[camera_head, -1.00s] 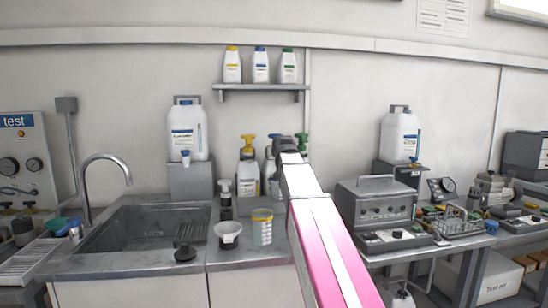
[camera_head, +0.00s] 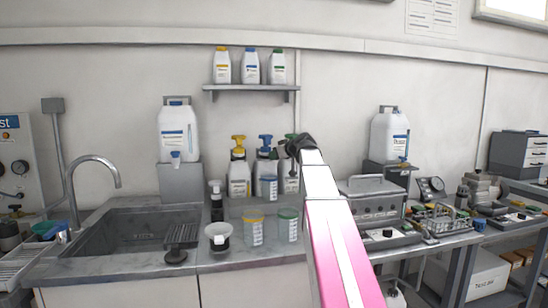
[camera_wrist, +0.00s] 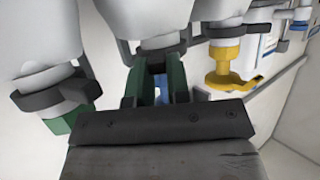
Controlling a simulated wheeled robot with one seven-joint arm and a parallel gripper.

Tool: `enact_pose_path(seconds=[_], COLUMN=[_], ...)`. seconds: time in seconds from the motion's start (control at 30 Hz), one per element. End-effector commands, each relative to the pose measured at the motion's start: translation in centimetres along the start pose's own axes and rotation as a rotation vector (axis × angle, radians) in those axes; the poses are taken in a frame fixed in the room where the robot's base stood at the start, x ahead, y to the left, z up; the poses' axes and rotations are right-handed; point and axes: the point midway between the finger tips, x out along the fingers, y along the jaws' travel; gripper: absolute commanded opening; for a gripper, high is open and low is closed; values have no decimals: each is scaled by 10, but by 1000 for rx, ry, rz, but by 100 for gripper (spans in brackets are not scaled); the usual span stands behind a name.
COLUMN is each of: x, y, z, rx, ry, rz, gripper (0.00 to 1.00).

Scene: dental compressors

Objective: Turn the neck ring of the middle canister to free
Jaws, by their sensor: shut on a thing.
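Three white pump canisters stand in a row under the wall shelf in the head view. The middle canister (camera_head: 267,187) has a blue pump top, between a yellow-topped and a green-topped one. In the wrist view the row appears inverted. The dark neck ring (camera_wrist: 165,47) of the middle canister is at the far end of my gripper (camera_wrist: 160,66). My gripper is shut on this ring, with blue of the pump showing between its fingers. The ring's exact angle cannot be told. In the head view my wrist partly hides the green-topped canister (camera_head: 290,184).
The yellow-topped canister (camera_head: 239,180) stands close beside the middle one; its yellow pump (camera_wrist: 228,70) is near my fingers in the wrist view. A shelf (camera_head: 250,88) with three bottles hangs above.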

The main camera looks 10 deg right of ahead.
Motion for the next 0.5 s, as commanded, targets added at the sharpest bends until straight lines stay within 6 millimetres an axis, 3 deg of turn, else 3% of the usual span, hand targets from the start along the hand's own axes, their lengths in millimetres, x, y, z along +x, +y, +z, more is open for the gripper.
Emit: enact_pose_path(seconds=[0.5], x=[0], y=[2], z=[1], rx=[-14], ry=[-3], rz=[-32], gripper=[0])
